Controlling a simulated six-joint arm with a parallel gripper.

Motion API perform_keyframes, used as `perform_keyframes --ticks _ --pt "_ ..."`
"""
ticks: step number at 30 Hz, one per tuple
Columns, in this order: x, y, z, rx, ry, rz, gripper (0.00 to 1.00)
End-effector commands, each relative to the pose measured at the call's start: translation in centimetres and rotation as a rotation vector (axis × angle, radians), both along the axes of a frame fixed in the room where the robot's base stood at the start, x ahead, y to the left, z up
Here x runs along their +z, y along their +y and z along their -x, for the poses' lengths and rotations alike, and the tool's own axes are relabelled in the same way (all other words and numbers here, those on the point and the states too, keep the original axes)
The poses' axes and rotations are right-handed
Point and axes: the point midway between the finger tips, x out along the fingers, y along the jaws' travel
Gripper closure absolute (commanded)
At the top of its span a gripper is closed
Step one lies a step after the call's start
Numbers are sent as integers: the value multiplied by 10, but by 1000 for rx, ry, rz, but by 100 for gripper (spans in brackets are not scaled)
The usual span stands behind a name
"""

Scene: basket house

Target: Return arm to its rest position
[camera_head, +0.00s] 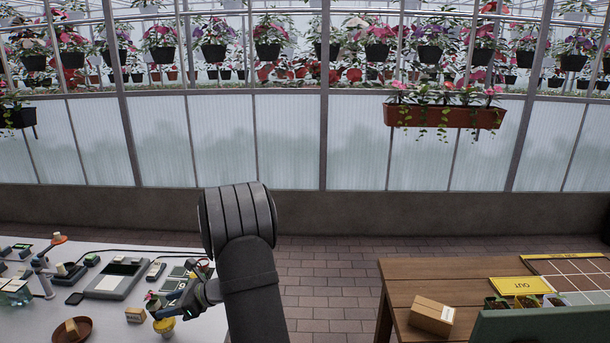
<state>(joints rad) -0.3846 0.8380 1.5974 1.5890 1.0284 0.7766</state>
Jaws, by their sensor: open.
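My arm rises at the lower middle of the head view and bends down to the left. My gripper (162,303) is over the right part of the white table (115,322), just above a small yellow pot (165,326). It looks open. The fingers are small and partly mixed with items behind them, so I cannot tell whether they touch the pot.
On the white table are a small box (135,315), a brown bowl (73,331), a grey device (115,279) and a phone (74,298). The wooden table (410,280) at right holds a carton (432,315), a yellow OUT sign (520,286) and small seedling pots (527,301).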

Motion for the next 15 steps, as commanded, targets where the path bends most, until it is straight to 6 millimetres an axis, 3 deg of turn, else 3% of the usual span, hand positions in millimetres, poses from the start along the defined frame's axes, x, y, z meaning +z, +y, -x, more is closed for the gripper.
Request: perform_keyframes --ticks 8,15 --pt "-23 52 1 2 2 1 52" --pt "7 50 0 -1 -1 -1 52"
